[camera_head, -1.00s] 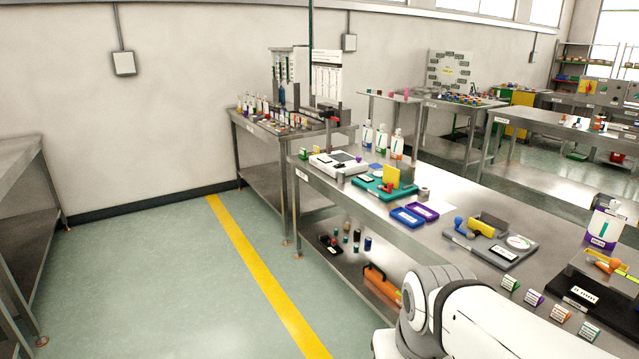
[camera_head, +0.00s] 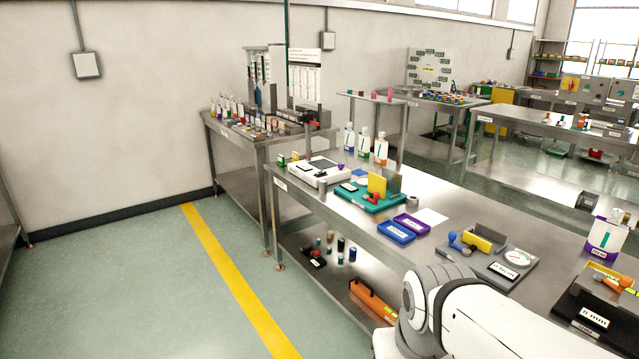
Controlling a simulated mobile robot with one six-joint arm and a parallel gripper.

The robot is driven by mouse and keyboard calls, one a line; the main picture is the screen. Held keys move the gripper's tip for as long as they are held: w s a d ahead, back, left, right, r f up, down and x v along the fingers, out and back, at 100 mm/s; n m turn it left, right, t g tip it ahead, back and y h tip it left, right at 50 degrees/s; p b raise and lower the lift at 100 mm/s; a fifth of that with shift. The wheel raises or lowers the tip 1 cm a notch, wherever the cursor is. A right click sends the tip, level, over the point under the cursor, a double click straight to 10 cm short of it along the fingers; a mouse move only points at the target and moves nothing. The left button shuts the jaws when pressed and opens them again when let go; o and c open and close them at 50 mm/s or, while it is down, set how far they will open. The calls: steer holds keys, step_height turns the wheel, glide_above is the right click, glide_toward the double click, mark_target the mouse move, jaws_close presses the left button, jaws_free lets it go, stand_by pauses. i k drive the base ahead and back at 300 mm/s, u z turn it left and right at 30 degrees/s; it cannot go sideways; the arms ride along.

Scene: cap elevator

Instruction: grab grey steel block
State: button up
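I cannot surely pick out a grey steel block. A small grey piece (camera_head: 411,200) stands on the near steel table (camera_head: 345,212), just right of the teal tray (camera_head: 362,201); at this size I cannot tell whether it is a block or a cylinder. A grey upright part also shows behind the yellow plate (camera_head: 377,185) on that tray. My white arm fills the bottom right and hides part of the table's near edge. My gripper is out of view.
Blue (camera_head: 396,232) and purple (camera_head: 411,224) trays, a grey gauge fixture (camera_head: 512,268) and a white bottle (camera_head: 605,240) stand on the table. An orange toolbox (camera_head: 372,300) is on the lower shelf. The floor left of the yellow line (camera_head: 232,270) is clear.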

mark_target(322, 184)
steer(key=u, duration=0.05)
steer(key=i, duration=0.55)
steer(key=u, duration=0.4)
steer(key=i, duration=1.45)
steer(key=u, duration=0.3)
steer(key=i, duration=1.3)
steer(key=z, duration=0.45)
